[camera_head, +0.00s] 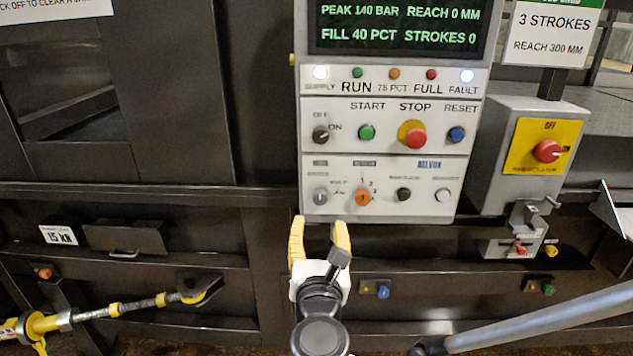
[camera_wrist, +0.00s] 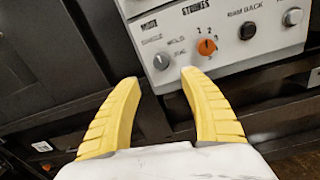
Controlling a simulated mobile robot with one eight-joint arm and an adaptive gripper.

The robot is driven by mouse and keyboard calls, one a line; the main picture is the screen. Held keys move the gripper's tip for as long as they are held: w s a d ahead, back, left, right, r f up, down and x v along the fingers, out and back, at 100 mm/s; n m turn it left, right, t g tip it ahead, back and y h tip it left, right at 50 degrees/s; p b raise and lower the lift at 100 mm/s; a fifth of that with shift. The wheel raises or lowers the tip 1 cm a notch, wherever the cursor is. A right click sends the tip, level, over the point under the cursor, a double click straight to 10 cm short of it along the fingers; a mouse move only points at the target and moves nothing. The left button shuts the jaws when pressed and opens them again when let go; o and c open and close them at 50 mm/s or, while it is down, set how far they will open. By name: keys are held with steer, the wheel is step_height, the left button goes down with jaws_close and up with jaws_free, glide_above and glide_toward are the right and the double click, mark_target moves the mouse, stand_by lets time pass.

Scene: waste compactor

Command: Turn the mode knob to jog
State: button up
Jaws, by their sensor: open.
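The mode knob (camera_head: 320,196) is a small grey rotary knob at the lower left of the light grey control panel (camera_head: 385,150). It also shows in the wrist view (camera_wrist: 161,61) under a MODE label, with small lettering around it that I cannot read fully. Which position it points to is too small to tell. My gripper (camera_head: 319,224) has yellow fingers spread apart and empty. I see no contact.
Right of the mode knob are an orange strokes knob (camera_head: 363,197), a black ram back button (camera_head: 403,195) and a pale button (camera_head: 442,195). Above are an off/on switch (camera_head: 320,134) and a red stop button (camera_head: 413,135). An isolator box (camera_head: 492,155) stands right of the panel.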

mark_target(320, 201)
steer(key=w+b, duration=0.2)
steer(key=w, duration=0.8)
steer(key=shift+w+d+f, duration=0.1)
steer(key=shift+w+d, duration=0.05)
steer(key=shift+w, duration=0.1)
jaws_close()
